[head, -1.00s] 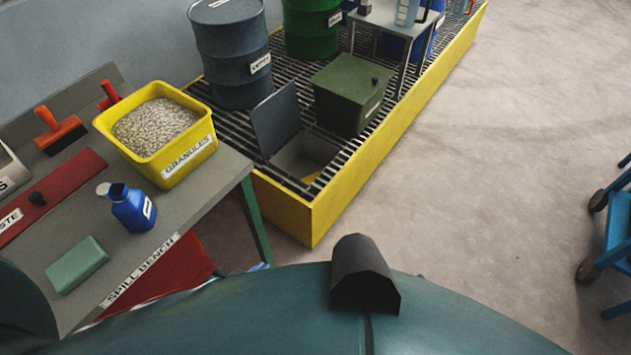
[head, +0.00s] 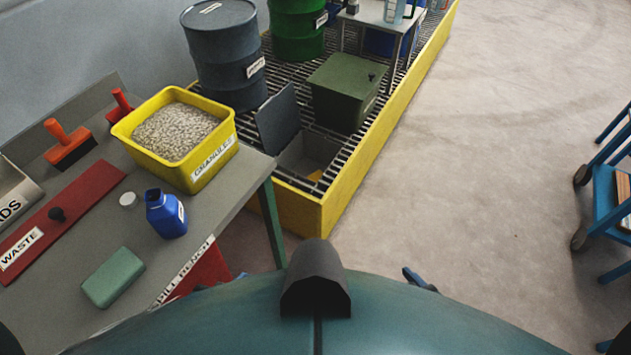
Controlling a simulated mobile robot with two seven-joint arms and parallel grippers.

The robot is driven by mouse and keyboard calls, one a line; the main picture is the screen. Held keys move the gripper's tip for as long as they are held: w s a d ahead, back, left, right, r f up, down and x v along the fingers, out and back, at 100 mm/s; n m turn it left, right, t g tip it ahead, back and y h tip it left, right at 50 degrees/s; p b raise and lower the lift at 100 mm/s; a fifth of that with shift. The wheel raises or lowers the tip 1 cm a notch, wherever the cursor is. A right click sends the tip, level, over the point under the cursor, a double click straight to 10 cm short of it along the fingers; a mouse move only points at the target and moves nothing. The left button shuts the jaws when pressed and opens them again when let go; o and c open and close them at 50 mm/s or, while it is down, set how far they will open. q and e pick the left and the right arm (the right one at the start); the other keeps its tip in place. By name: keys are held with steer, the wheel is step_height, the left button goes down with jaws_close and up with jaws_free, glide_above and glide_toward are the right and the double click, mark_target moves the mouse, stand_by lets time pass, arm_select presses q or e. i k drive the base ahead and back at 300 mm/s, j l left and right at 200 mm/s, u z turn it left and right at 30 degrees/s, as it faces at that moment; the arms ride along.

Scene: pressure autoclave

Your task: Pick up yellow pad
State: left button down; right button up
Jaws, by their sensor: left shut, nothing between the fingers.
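A small yellow patch (head: 315,175), the only thing here that could be the yellow pad, shows at the bottom of an open pit (head: 306,156) in the grating. Most of it is hidden by the pit's edge and the bars, so its shape is unclear. The pit's dark lid (head: 277,120) stands raised on its left side. My left gripper is shut and empty, low at the edge of my teal body, far from the pit and barely visible. I cannot make out my right gripper.
The spill bench at left holds a granules tub (head: 178,137), a blue bottle (head: 166,214), a green block (head: 113,277) and a red waste lid (head: 75,207). A green box (head: 345,92) and drums stand around the pit. The floor (head: 470,150) right of the yellow wall is clear; a blue trolley (head: 607,205) stands right.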

mark_target(314, 176)
steer(key=i+l+z, duration=0.1)
steer(key=i+l, duration=1.2)
steer(key=i, duration=0.75)
